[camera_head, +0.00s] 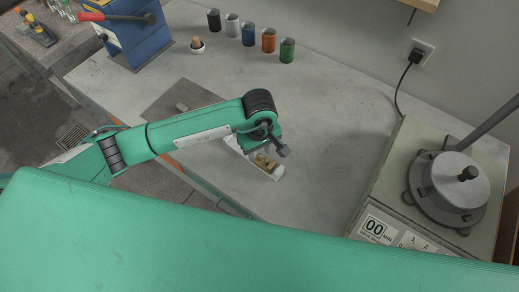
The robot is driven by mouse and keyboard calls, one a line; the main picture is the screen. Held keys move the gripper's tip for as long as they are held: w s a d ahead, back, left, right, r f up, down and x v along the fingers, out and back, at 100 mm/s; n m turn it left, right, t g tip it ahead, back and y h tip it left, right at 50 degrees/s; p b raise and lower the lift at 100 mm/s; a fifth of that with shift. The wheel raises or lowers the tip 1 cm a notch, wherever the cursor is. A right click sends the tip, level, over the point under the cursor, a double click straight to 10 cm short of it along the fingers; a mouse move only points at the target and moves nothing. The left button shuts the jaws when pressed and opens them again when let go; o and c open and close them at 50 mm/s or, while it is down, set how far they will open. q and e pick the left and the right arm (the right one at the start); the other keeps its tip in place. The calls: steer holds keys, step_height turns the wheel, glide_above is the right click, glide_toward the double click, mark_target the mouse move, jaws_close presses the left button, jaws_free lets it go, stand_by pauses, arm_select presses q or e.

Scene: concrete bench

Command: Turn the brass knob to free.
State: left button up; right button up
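The machine (385,190) at the right has a round metal pot-like top (462,178) with a black knob on its lid and a long grey lever. My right gripper does not show.
Several coloured cups (269,41) stand along the back of the concrete bench (335,95). A blue box (136,40) stands back left. The bench between gripper and machine is clear.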

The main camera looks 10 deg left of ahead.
arm_select(q)
steer(key=shift+f, duration=0.75)
jaws_close()
